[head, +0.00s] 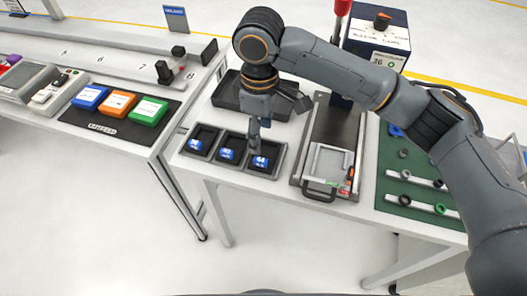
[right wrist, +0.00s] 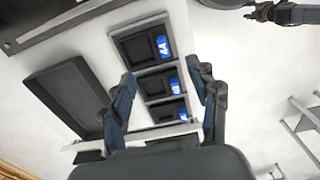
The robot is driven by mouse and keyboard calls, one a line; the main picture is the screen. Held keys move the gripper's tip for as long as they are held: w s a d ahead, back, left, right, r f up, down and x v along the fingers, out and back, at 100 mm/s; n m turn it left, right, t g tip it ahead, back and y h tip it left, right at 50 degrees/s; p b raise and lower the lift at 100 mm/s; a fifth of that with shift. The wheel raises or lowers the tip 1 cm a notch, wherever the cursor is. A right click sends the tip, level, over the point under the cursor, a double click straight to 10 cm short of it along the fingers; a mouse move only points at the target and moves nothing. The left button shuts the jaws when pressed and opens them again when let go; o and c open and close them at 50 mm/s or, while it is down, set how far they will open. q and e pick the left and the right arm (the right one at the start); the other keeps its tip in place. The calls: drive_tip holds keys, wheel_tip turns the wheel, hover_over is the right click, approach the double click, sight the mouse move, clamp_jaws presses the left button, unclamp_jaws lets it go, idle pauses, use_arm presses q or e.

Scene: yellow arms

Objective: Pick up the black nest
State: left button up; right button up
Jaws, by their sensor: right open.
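Three small black nests stand in a row near the front left of the right-hand table: a left one (head: 205,133), a middle one (head: 240,143) and a right one (head: 276,151). Which one the task means I cannot tell. My right gripper (head: 260,136) hangs fingers down over the right end of the row, partly hiding the nests. In the right wrist view its fingers (right wrist: 168,98) are spread with nothing between them, and the row of nests (right wrist: 131,50) lies beyond and below them. My left gripper does not show.
A larger black tray (head: 228,98) lies behind the nests. A dark fixture plate with a handle (head: 320,190) stands to their right, then a green mat (head: 390,208) with small parts. A box (head: 377,36) stands at the back. A bench with coloured boxes (head: 118,103) is at left.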

hover_over(261, 158)
wheel_tip(261, 158, down, 4)
drive_tip(key=shift+s+f, duration=0.1)
drive_tip(key=shift+f, duration=0.5)
wheel_tip(261, 158, down, 4)
drive_tip(key=shift+d+f+p, duration=0.1)
drive_tip(key=shift+f+p, duration=0.1)
drive_tip(key=shift+p, duration=0.4)
drive_tip(key=shift+f, duration=0.2)
drive_tip(key=shift+c, duration=1.3)
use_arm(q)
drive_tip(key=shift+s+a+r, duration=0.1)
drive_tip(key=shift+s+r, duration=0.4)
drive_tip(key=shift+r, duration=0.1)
use_arm(e)
clamp_jaws()
